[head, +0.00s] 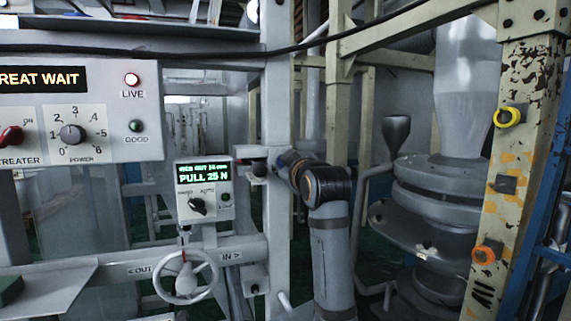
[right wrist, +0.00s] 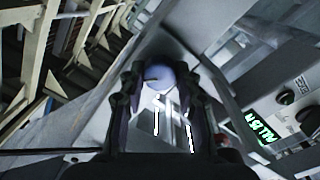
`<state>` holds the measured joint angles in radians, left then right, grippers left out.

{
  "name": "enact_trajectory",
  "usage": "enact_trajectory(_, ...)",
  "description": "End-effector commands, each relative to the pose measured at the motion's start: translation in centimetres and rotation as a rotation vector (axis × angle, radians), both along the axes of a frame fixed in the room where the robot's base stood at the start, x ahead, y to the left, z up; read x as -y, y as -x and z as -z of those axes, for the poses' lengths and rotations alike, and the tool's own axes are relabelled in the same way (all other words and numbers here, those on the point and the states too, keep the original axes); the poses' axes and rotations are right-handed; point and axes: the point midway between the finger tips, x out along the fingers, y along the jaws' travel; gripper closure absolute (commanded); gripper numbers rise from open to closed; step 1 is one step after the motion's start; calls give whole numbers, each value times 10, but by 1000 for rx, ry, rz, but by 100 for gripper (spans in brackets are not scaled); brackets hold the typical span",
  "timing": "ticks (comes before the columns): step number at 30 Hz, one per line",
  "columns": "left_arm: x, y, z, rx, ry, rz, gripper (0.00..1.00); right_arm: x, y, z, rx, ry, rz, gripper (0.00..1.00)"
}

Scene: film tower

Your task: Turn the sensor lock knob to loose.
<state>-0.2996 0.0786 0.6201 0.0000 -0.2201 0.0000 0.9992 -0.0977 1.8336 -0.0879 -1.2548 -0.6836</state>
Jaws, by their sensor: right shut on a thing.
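My right gripper (head: 270,168) reaches in from the right at the upright post beside the small display box. In the right wrist view its two dark fingers (right wrist: 160,92) are shut on a round blue-grey knob (right wrist: 158,74), which I take as the sensor lock knob. The knob's face has a short dark mark at its left side. Its lettering does not show, so I cannot tell its setting. In the head view my gripper and wrist cover this spot. My left gripper is in neither view.
The display box (head: 203,189) reads "PULL 25 N" and has a black selector. Below it is a white handwheel (head: 186,277) with an OUT/IN rail. The treater panel (head: 78,112) is upper left. A worn cream post (head: 524,130) and grey machine (head: 440,200) stand right.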

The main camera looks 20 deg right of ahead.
Motion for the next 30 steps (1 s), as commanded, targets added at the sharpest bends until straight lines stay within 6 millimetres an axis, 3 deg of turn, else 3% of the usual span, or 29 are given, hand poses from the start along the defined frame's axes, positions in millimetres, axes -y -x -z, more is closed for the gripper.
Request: enact_trajectory(30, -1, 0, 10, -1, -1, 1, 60, -1, 0, 3, 33, 954, -2, 99)
